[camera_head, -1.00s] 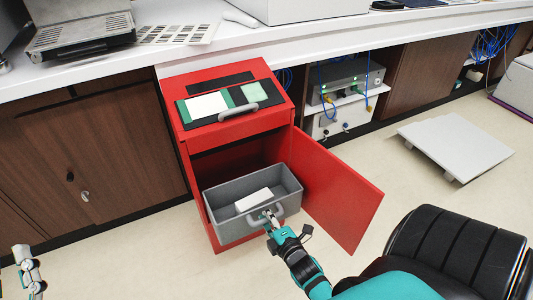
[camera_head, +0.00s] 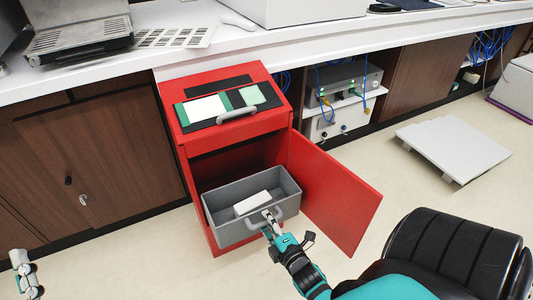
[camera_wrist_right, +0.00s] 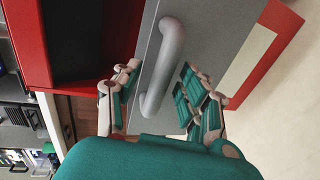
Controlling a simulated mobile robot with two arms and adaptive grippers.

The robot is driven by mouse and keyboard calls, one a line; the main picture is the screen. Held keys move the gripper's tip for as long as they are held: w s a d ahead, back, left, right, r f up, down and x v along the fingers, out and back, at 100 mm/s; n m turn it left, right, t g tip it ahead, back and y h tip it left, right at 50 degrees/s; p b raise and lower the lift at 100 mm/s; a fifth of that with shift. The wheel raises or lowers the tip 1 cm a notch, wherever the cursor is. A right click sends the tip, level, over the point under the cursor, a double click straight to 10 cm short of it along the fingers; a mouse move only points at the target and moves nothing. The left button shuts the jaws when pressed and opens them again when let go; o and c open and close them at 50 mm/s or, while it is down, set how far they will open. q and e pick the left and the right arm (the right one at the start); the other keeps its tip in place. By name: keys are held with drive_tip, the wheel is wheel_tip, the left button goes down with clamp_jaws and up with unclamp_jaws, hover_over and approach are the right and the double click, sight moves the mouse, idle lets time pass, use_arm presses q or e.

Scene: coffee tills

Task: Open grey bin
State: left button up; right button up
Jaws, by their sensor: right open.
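The grey bin (camera_head: 225,234) sits in the lower part of the red cabinet (camera_head: 212,150) and sticks out past its front. Its open top shows a white block (camera_head: 252,203) inside. My right gripper (camera_head: 270,220) is at the bin's front handle (camera_head: 251,220). In the right wrist view the open fingers of the right gripper (camera_wrist_right: 160,75) stand on either side of the grey handle (camera_wrist_right: 165,60), in front of the bin's front wall (camera_wrist_right: 215,35). My left gripper (camera_head: 18,258) is partly seen at the lower left edge; its jaw state is unclear.
The red cabinet door (camera_head: 335,193) stands open to the right of the bin, close to my right arm. A black and teal padded thing (camera_head: 455,250) fills the lower right. A white panel (camera_head: 455,145) lies on the floor farther right. Floor left of the bin is clear.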

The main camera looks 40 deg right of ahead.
drive_tip(key=v, duration=1)
drive_tip(key=shift+s, duration=0.15)
drive_tip(key=shift+a, duration=0.1)
